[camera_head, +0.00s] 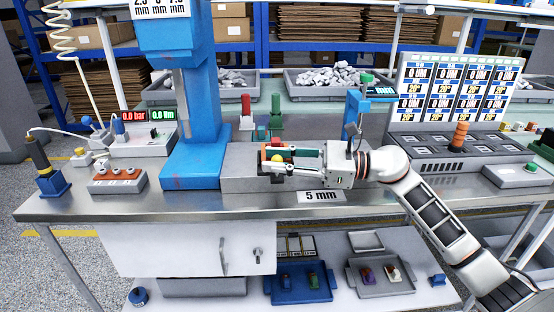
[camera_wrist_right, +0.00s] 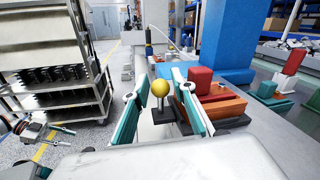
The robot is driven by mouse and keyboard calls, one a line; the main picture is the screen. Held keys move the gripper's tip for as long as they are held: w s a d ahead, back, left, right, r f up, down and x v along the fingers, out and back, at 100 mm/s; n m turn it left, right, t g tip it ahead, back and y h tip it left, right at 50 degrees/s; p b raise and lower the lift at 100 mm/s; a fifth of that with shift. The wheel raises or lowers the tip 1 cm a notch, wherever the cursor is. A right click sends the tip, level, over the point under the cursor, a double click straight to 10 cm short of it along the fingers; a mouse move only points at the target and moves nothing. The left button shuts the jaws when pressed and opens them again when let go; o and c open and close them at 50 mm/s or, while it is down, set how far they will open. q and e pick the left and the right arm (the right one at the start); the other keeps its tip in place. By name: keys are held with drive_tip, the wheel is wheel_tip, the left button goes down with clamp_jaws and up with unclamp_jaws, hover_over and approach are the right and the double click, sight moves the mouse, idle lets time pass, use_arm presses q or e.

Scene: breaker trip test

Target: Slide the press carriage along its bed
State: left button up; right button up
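The press carriage carries red and orange blocks (camera_wrist_right: 215,103) on a dark base. In the head view its red block (camera_head: 272,151) shows at the fingertips of my right gripper (camera_head: 280,163). A yellow ball knob (camera_wrist_right: 160,88) on a short metal stem stands on a small dark plate beside the blocks; the knob also shows in the head view (camera_head: 277,159). In the wrist view my right gripper (camera_wrist_right: 160,105) has its teal fingers apart on either side of the knob, with a gap visible. The grey bed (camera_head: 240,160) runs right from the blue press (camera_head: 192,130). My left gripper is not in view.
A blue stand (camera_head: 369,97) and a grey slotted panel (camera_head: 450,157) stand right of the bed. A "5 mm" label (camera_head: 321,197) lies near the bench's front edge. Red (camera_head: 246,112) and green (camera_head: 276,111) pieces stand behind the bed. A control box (camera_head: 117,180) sits left.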

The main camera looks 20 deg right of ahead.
clamp_jaws()
drive_tip(key=shift+a, duration=0.15)
drive_tip(key=shift+a, duration=0.25)
use_arm(q)
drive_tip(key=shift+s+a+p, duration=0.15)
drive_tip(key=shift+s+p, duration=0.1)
drive_tip(key=shift+p, duration=0.45)
use_arm(e)
drive_tip(key=s+a+x, duration=0.1)
drive_tip(key=x, duration=0.9)
drive_tip(key=s+x, duration=0.2)
drive_tip(key=x, duration=0.9)
drive_tip(key=shift+s+a, duration=0.3)
drive_tip(key=shift+a, duration=0.15)
